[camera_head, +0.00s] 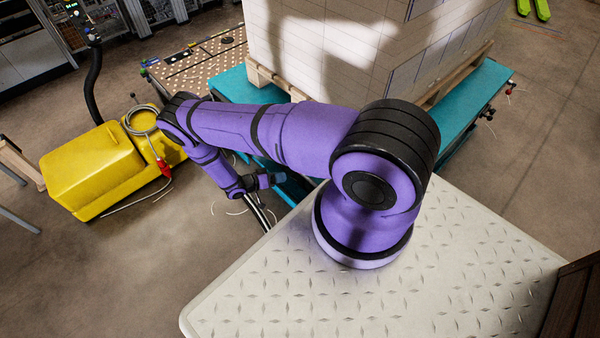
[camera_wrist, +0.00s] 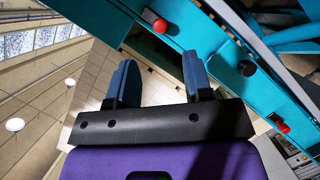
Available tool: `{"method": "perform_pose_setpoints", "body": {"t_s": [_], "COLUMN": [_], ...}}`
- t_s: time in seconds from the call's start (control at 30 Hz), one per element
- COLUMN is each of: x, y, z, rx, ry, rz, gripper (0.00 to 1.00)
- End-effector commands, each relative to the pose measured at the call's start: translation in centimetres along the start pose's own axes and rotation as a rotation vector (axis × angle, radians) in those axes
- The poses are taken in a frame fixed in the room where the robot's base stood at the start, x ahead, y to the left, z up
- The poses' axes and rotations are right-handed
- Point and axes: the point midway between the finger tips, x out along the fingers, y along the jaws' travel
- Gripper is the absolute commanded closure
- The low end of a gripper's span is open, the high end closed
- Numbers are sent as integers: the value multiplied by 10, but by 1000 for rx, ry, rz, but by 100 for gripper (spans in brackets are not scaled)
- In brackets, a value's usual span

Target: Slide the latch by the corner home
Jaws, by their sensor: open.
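In the wrist view, a teal frame (camera_wrist: 205,50) runs diagonally across the upper right. It carries a red knob (camera_wrist: 160,25) near the top, a dark round knob (camera_wrist: 247,68) further right, and another red knob (camera_wrist: 284,128) lower down. I cannot tell which of these belongs to the corner latch, nor how far any latch is slid. My gripper (camera_wrist: 161,72) is open, with two blue fingers and nothing between them. Its fingertips appear apart from the knobs. In the head view my gripper (camera_head: 265,181) hangs beside the teal stand (camera_head: 232,86), whose near corner is partly hidden by my arm.
Pale stacked reams (camera_head: 325,45) stand on a wooden pallet (camera_head: 268,82) on the stand. A yellow box-shaped unit (camera_head: 92,172) with a cable sits at left. A perforated table (camera_head: 200,70) stands behind it. Knobs (camera_head: 487,112) show on the stand's right side. Floor is open at right.

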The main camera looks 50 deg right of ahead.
Motion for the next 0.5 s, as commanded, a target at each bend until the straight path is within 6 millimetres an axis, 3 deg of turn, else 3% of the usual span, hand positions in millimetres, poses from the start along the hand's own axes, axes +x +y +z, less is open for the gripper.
{"method": "perform_pose_setpoints", "body": {"t_s": [0.5], "x": [82], "y": [0], "z": [0], "rx": [-1], "ry": [-3], "rz": [1], "gripper": [53]}}
